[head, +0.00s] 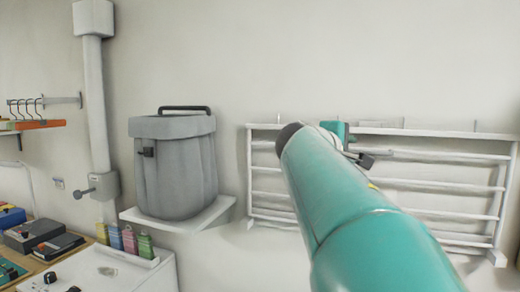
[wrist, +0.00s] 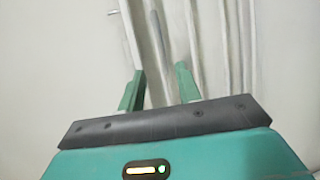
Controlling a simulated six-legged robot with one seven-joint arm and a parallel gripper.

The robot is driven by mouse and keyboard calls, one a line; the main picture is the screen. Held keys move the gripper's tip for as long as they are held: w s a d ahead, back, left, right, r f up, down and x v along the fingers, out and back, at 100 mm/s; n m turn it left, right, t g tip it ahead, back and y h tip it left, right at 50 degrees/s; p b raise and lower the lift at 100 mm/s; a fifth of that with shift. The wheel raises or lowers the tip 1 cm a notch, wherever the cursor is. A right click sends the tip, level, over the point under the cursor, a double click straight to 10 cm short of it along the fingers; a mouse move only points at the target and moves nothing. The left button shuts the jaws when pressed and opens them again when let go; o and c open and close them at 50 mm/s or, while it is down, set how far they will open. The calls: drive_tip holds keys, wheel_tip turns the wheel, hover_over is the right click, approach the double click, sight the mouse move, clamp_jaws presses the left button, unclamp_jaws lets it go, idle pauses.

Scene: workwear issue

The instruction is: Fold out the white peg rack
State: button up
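The white peg rack (head: 440,133) is on the wall at the right in the head view, with several long horizontal rails. My arm covers part of its left half. In the wrist view its rails (wrist: 131,35) run up and down the picture. My gripper (wrist: 159,75) is open, its two green fingers apart, at the rack's rails. A rail passes close to the left finger; I cannot tell whether it lies between the fingers or touches them. In the head view the fingers are mostly hidden behind my arm.
A grey lidded bin (head: 175,170) stands on a white wall shelf (head: 190,222) left of the rack. A white pipe (head: 96,110) runs down the wall. Hooks (head: 30,105) hang at far left. Coloured packets (head: 130,240) stand below. The wall above the rack is mostly clear.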

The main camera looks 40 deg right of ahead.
sight(368, 153)
drive_tip(key=d, duration=0.4)
drive_tip(key=d+f, duration=0.1)
drive_tip(key=d, duration=0.3)
drive_tip(key=w+d+f, duration=0.1)
drive_tip(key=d, duration=0.3)
drive_tip(key=shift+d+f, duration=0.2)
drive_tip(key=shift+d, duration=0.1)
drive_tip(key=shift+s+d, duration=0.15)
drive_tip(key=shift+d, duration=0.25)
drive_tip(key=shift+c, duration=0.4)
clamp_jaws()
